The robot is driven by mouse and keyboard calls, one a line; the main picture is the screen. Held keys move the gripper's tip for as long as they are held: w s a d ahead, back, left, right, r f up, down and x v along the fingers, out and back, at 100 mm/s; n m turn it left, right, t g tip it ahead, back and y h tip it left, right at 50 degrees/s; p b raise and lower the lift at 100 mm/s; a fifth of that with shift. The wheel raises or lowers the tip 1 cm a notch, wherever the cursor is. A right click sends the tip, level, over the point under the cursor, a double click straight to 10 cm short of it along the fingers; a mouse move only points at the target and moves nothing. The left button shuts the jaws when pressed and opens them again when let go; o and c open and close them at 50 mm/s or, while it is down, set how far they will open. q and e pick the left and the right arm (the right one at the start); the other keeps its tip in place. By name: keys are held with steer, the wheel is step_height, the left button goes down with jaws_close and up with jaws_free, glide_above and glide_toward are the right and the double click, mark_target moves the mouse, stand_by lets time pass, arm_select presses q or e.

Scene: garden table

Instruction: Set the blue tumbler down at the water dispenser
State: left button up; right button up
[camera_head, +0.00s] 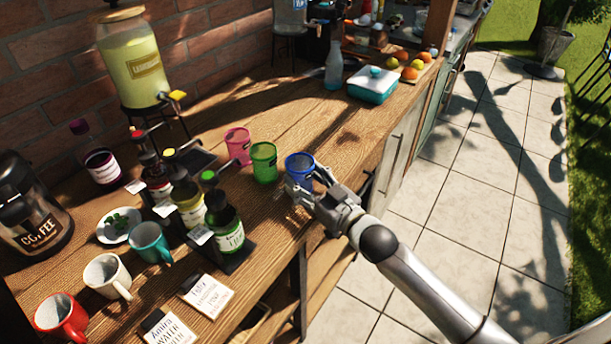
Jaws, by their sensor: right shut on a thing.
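The blue tumbler (300,164) is near the front edge of the wooden counter, to the right of a green tumbler. My right gripper (303,184) is shut on it from the near side, and its fingers hide the lower part. I cannot tell whether the tumbler's base touches the counter. A clear, bluish dispenser (290,14), likely the water dispenser, stands on a black stand at the back, cut off by the top edge. My left gripper is not in view.
A green tumbler (264,163) and a pink tumbler (238,145) stand close left. Syrup bottles (226,229), mugs and cards fill the near left. A lemonade dispenser (133,62) stands at the back left. A glass bottle (334,68) and teal box (373,86) stand farther back; counter before them is clear.

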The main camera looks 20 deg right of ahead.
steer(key=shift+f, duration=0.1)
steer(key=shift+f, duration=0.15)
steer(key=o, duration=1)
steer(key=shift+b, duration=0.3)
steer(key=shift+f+b, duration=0.1)
steer(key=shift+b, duration=0.2)
steer(key=shift+b+v, duration=0.95)
steer(key=shift+v, duration=4.5)
steer(key=shift+a, duration=0.2)
